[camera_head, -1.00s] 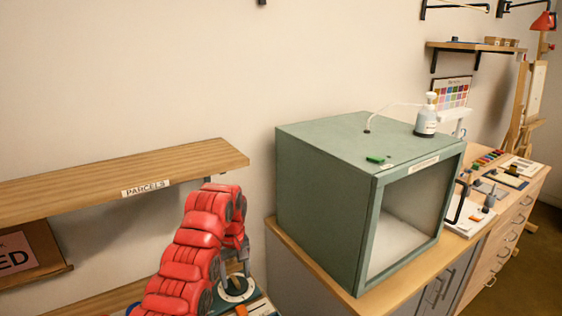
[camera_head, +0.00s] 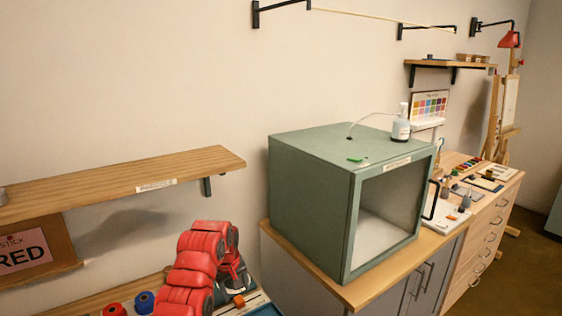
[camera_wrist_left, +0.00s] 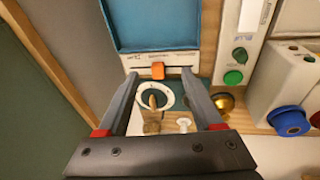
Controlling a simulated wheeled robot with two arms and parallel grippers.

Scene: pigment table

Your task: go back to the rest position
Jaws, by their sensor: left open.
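My left arm, red and segmented, comes up from the bottom of the head view. Its gripper (camera_head: 238,286) is partly hidden by the arm, low in front of the wall shelf's bench. In the left wrist view my left gripper (camera_wrist_left: 160,78) has its two grey fingers apart, with nothing held between them. My right gripper is not in view.
A green open-fronted box (camera_head: 310,190) stands on the wooden counter right of the arm. A wooden shelf (camera_head: 110,182) juts from the wall at left. A red spool (camera_head: 114,309) and a blue spool (camera_head: 145,302) sit low left. The air above the arm is clear.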

